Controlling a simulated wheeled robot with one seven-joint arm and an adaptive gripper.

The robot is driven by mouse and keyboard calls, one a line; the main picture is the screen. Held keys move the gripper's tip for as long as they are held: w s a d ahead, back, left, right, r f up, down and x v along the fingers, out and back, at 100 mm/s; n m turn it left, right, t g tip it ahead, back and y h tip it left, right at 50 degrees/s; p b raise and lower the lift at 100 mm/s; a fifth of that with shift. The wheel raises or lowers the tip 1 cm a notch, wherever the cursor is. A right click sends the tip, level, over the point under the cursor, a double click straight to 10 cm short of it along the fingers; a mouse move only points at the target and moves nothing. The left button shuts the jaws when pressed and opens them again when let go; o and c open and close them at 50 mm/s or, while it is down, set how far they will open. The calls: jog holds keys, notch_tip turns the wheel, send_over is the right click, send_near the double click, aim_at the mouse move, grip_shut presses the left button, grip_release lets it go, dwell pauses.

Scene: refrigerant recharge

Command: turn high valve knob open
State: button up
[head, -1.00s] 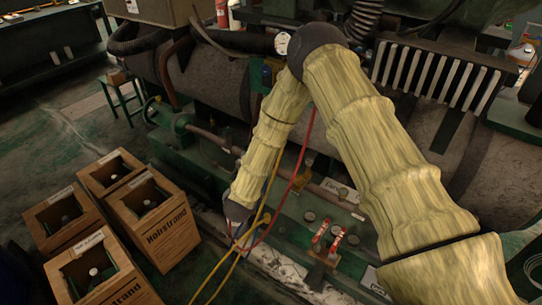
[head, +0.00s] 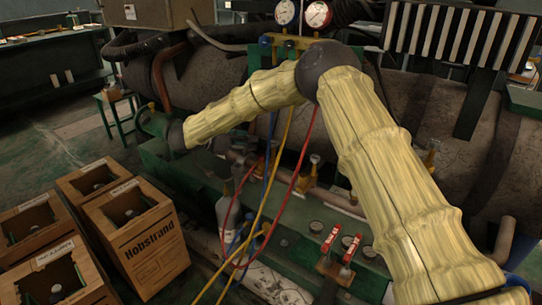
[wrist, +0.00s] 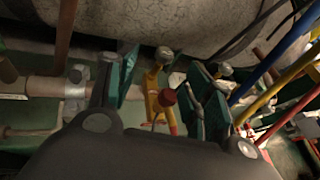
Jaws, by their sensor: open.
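In the wrist view my gripper (wrist: 163,82) is open, its green fingers spread to left and right. Between and beyond them stands a yellow fitting (wrist: 154,82) with a small round dark-red knob (wrist: 167,97); I cannot tell for sure that this is the high valve knob. No finger visibly touches it. In the head view two gauges, one white (head: 284,12) and one red-rimmed (head: 317,14), sit at the top centre above a manifold with a blue knob (head: 264,40).
Blue, yellow and red hoses (head: 300,158) hang from the manifold past a grey cylinder (head: 228,215). Two red-handled valves (head: 350,248) stand at the lower centre. A large pipe (wrist: 190,22) runs behind the yellow fitting. Wooden crates (head: 144,240) stand at lower left.

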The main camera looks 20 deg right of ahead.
aim_at(273, 141)
jog(key=d+f+m+b, duration=0.1)
jog(key=d, duration=0.2)
jog(key=w+d+f+m+g+b, duration=0.1)
jog(key=d, duration=0.2)
jog(key=w+d+f+b, duration=0.1)
jog(key=d, duration=0.2)
jog(key=shift+d+f+m+b, duration=0.15)
jog(key=shift+d+m+b, duration=0.25)
jog(key=c, duration=1)
